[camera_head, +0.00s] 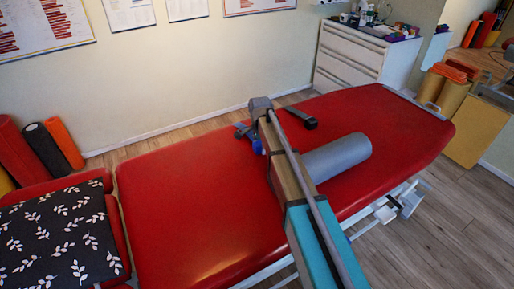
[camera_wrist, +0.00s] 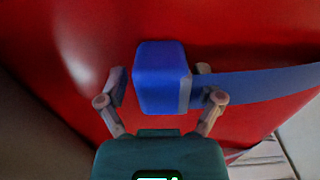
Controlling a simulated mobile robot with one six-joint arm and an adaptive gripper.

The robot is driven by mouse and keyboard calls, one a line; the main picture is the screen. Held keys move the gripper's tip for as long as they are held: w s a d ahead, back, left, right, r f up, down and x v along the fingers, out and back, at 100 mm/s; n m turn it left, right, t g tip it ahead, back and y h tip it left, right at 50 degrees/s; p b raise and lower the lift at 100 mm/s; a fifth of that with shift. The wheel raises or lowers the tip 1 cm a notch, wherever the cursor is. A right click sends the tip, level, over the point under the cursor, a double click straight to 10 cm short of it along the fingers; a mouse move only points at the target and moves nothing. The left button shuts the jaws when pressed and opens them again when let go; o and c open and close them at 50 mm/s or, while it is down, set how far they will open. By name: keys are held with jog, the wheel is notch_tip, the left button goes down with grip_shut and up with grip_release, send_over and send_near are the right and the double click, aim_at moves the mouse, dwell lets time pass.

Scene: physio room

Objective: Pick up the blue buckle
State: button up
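The blue buckle (camera_wrist: 160,78) is a blue block in the middle of the wrist view, with a flat blue strap (camera_wrist: 258,86) running off to the right. In the head view a small blue patch of it (camera_head: 257,147) shows beside my arm, over the red treatment table (camera_head: 190,205). My gripper (camera_wrist: 161,84) is open, with one finger on each side of the buckle. A gap shows between the left finger and the buckle. The right finger is partly hidden by the strap, so contact there cannot be told. My gripper (camera_head: 247,131) is small and partly hidden in the head view.
A grey roll (camera_head: 338,156) lies on the table just right of my arm. A dark strap-like item (camera_head: 300,118) lies near the table's far edge. The left part of the table is clear. A white drawer cabinet (camera_head: 350,55) stands behind.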

jog(key=c, duration=0.9)
jog(key=shift+r, duration=0.15)
notch_tip(320, 180, up, 3)
jog(key=p, duration=0.3)
jog(key=shift+s+d+r+p, duration=0.7)
jog(key=shift+s+r+p, duration=0.95)
jog(key=shift+s, duration=0.6)
jog(key=shift+s+d+r+p, duration=0.65)
jog(key=shift+s+r+p, duration=1)
jog(key=shift+s, duration=0.55)
jog(key=shift+s+d+r+p, duration=0.7)
jog(key=shift+s+r+p, duration=0.95)
jog(key=shift+s, duration=0.6)
jog(key=shift+f, duration=0.1)
jog(key=shift+a, duration=0.1)
